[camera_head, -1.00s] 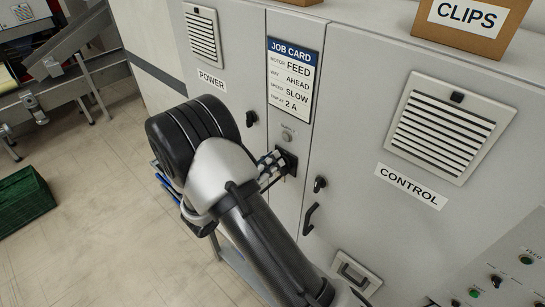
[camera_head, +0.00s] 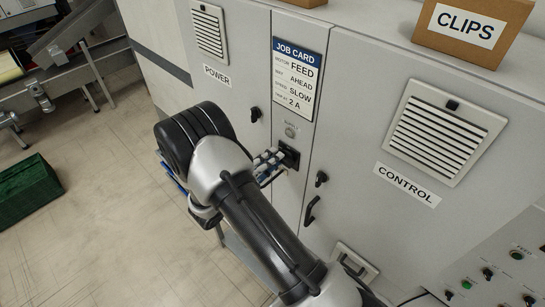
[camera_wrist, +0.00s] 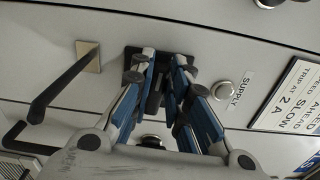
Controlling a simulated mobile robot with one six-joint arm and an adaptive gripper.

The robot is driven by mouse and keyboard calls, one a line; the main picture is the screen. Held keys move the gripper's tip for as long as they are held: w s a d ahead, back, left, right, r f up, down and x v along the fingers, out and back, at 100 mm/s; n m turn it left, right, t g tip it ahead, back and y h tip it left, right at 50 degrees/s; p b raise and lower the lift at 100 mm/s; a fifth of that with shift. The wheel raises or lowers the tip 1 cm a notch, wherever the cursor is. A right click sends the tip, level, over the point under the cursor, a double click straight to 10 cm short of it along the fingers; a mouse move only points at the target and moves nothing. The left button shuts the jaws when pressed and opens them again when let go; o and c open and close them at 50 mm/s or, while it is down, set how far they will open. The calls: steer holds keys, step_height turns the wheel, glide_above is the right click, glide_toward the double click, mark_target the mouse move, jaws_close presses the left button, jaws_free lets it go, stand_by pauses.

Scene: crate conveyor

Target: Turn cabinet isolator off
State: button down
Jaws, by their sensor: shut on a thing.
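The cabinet isolator (camera_head: 293,158) is a black switch on a square black plate, in the narrow middle panel below the job card and the SUPPLY lamp. My gripper (camera_head: 275,162) reaches it from the left in the head view and covers much of it. In the wrist view, the isolator's black plate (camera_wrist: 130,57) shows behind the fingertips. My gripper (camera_wrist: 164,65) has its two blue-and-grey fingers closed around the dark handle in the middle of the plate. The fingers hide most of the handle, so I cannot tell its exact angle.
The pale round SUPPLY lamp (camera_head: 290,131) is just above the isolator. The job card (camera_head: 297,78) hangs higher. Black door handles (camera_head: 311,210) stick out to the right. A CLIPS box (camera_head: 470,30) stands on top. A green crate (camera_head: 25,190) is on the floor at left.

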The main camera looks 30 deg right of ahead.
steer(key=shift+f+n, duration=0.1)
steer(key=shift+n, duration=0.3)
steer(key=c, duration=1.5)
jaws_free()
steer(key=shift+c, duration=0.2)
steer(key=shift+a, duration=0.1)
steer(key=v, duration=1.2)
